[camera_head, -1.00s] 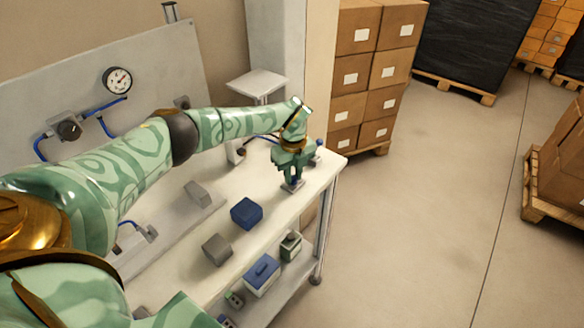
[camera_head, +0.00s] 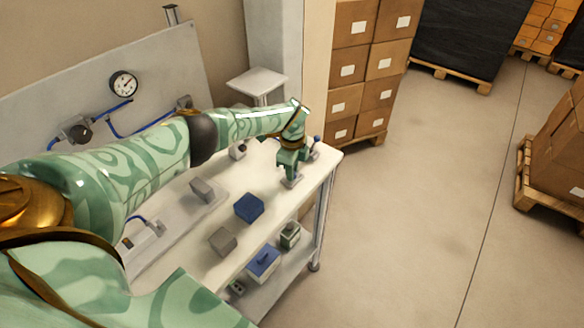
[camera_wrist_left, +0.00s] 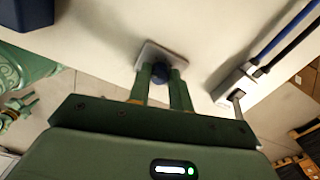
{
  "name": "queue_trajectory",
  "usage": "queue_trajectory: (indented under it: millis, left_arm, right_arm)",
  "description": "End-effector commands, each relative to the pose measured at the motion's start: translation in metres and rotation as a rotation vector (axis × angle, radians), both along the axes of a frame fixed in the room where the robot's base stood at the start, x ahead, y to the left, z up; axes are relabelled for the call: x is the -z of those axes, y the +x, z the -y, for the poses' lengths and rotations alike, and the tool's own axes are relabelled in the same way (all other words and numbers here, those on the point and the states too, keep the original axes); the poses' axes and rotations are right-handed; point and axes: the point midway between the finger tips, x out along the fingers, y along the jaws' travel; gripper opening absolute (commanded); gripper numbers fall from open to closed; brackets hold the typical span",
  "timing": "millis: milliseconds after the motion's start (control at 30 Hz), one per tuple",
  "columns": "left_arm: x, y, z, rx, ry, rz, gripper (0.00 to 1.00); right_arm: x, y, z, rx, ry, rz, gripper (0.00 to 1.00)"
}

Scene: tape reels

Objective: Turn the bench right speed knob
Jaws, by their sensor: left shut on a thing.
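In the head view the plate (camera_head: 291,182) lies near the bench's far right end, and the gripper hides the knob. My left gripper (camera_head: 290,174) reaches down over it from above. In the left wrist view the two green fingers of my left gripper (camera_wrist_left: 160,82) stand on either side of the knob, shut on it. The knob's mark and angle cannot be made out.
A blue-tipped lever (camera_head: 316,140) stands close beside the gripper. A blue block (camera_head: 249,207) and grey blocks (camera_head: 222,241) sit on the white bench (camera_head: 262,178). A gauge (camera_head: 123,84) is on the back panel. Boxes (camera_head: 387,62) are stacked beyond the bench; the floor right of it is clear.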

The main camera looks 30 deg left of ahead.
Motion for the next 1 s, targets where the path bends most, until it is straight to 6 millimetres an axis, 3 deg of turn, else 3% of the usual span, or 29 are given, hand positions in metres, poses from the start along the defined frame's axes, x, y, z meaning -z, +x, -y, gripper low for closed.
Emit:
queue_trajectory:
  millis: [400, 433, 500, 833, 1000]
  left_arm:
    - [-0.002, 0.002, -0.001, -0.009, 0.002, 0.006, 0.00]
    - [-0.002, 0.002, -0.001, -0.009, 0.002, 0.006, 0.23]
    - [-0.002, 0.002, -0.001, -0.008, 0.002, 0.006, 0.42]
    - [-0.004, 0.001, 0.000, -0.007, 0.001, 0.003, 0.42]
    - [-0.031, 0.001, -0.001, -0.006, 0.001, 0.006, 0.42]
  right_arm:
    - [-0.001, 0.000, 0.002, -0.001, -0.002, 0.001, 0.36]
    - [-0.001, 0.000, 0.002, -0.001, -0.002, 0.001, 0.36]
    - [-0.001, 0.000, 0.002, -0.001, -0.002, 0.001, 0.36]
    - [-0.002, 0.000, 0.002, -0.002, -0.003, 0.001, 0.36]
    - [-0.014, 0.002, 0.002, -0.001, -0.003, 0.004, 0.36]
